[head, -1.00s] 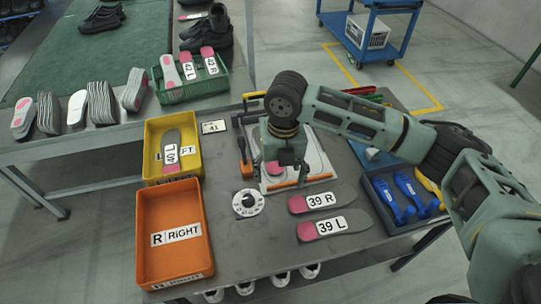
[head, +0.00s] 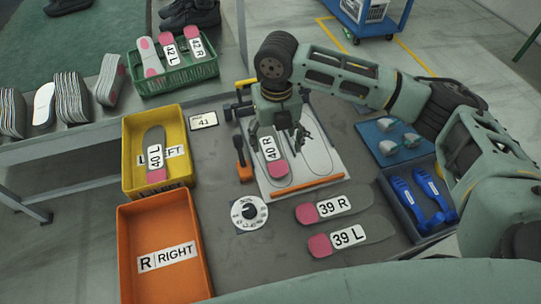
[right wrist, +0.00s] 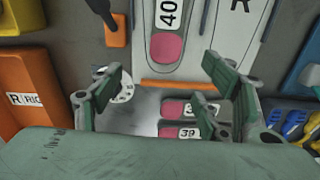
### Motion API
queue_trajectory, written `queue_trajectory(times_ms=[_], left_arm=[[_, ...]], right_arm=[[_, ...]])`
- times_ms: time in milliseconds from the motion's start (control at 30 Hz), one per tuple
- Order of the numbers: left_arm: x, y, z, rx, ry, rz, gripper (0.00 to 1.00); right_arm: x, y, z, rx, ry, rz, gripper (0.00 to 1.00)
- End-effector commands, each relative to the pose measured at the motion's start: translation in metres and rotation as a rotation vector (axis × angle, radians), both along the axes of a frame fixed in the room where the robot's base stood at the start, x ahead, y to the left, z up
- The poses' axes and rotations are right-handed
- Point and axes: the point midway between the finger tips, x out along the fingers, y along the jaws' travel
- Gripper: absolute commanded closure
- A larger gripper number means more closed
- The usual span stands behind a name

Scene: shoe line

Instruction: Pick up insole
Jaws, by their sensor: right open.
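My right gripper (head: 282,137) is open and empty. It hangs over a white board (head: 318,160) that bears a grey insole with a pink heel, labelled 40 R (head: 269,150). In the right wrist view the open fingers (right wrist: 163,80) spread wide, with the 40 insole's pink heel (right wrist: 167,48) beyond them. Insoles 39 R (head: 335,205) and 39 L (head: 350,237) lie on the grey table. A 40 L insole (head: 154,155) lies in the yellow left bin (head: 130,149). My left gripper is not in view.
The orange right bin (head: 165,225) looks empty. A round white dial (head: 262,214) and an orange-handled tool (head: 243,160) lie left of the board. Blue trays (head: 375,148) stand right. A green basket (head: 150,82) holds more insoles behind.

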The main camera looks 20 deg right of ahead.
Motion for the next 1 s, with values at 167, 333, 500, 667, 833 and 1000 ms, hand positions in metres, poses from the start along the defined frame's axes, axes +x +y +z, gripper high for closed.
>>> queue_trajectory(times_ms=[167,333,500,667,833,1000], left_arm=[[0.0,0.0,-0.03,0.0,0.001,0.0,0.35],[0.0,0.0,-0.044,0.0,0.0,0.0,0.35],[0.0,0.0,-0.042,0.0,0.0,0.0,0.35],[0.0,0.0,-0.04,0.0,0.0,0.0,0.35],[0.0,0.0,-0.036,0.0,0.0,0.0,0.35],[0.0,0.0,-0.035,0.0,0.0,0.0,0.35]], right_arm=[[0.0,0.0,-0.03,0.0,0.0,0.0,0.31],[0.0,0.0,-0.044,0.0,0.0,0.0,0.31],[0.0,0.0,-0.055,-0.001,0.002,-0.001,0.31],[0.001,-0.002,-0.072,-0.001,0.002,-0.001,0.31],[0.004,-0.008,-0.096,-0.002,0.004,-0.003,0.31],[0.005,-0.009,-0.117,-0.001,0.001,0.0,0.31]])
